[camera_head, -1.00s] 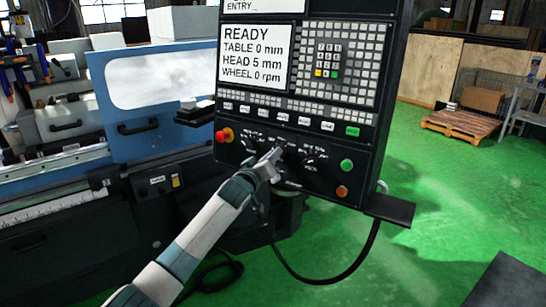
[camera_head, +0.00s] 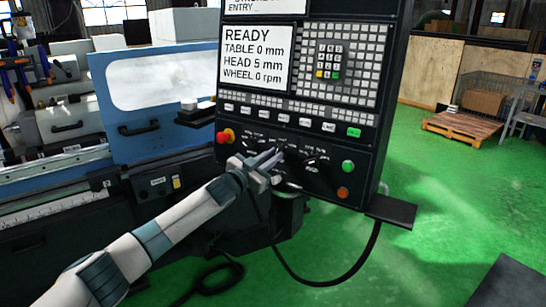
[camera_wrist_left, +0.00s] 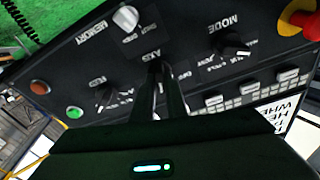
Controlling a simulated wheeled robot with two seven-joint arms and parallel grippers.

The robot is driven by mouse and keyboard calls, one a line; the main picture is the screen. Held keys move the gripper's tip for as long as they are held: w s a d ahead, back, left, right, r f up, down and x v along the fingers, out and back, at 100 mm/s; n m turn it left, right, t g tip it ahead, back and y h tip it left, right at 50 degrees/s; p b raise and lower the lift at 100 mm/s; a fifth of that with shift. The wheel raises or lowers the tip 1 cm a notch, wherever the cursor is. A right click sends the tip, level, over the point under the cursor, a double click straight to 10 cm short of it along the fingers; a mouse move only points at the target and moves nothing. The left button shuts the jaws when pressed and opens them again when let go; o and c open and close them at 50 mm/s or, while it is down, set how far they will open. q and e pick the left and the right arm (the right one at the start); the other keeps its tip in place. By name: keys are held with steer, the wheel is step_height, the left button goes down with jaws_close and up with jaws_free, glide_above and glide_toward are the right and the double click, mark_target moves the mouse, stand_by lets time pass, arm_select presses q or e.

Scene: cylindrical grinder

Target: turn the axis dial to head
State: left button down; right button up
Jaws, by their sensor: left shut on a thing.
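My left gripper (camera_head: 277,156) is at the lower part of the black control panel (camera_head: 312,175). In the left wrist view its two dark fingers (camera_wrist_left: 160,80) are close together on the axis dial (camera_wrist_left: 157,68), just below the AXIS label. The fingers hide most of the dial, so I cannot read where it points. The mode dial (camera_wrist_left: 236,50) and the feed dial (camera_wrist_left: 107,97) are on either side of it in that view. The screen (camera_head: 255,57) reads READY, TABLE 0 mm, HEAD 5 mm, WHEEL 0 rpm. My right gripper is out of view.
A red emergency stop (camera_head: 226,136) is at the panel's left, and a green button (camera_head: 348,166) and an orange-red button (camera_head: 343,193) at its right. A silver memory knob (camera_wrist_left: 126,17) is close to the axis dial. A small shelf (camera_head: 391,210) juts out at the lower right.

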arm_select(q)
steer(key=m+g+p, duration=0.1)
steer(key=m, duration=0.4)
steer(key=shift+a+m+h, duration=0.1)
steer(key=shift+m+h, duration=0.2)
steer(key=shift+h, duration=0.1)
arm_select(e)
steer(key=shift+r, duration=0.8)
arm_select(q)
steer(key=c, duration=1.8)
jaws_free()
steer(key=shift+o, duration=0.2)
steer(key=shift+s+a, duration=0.1)
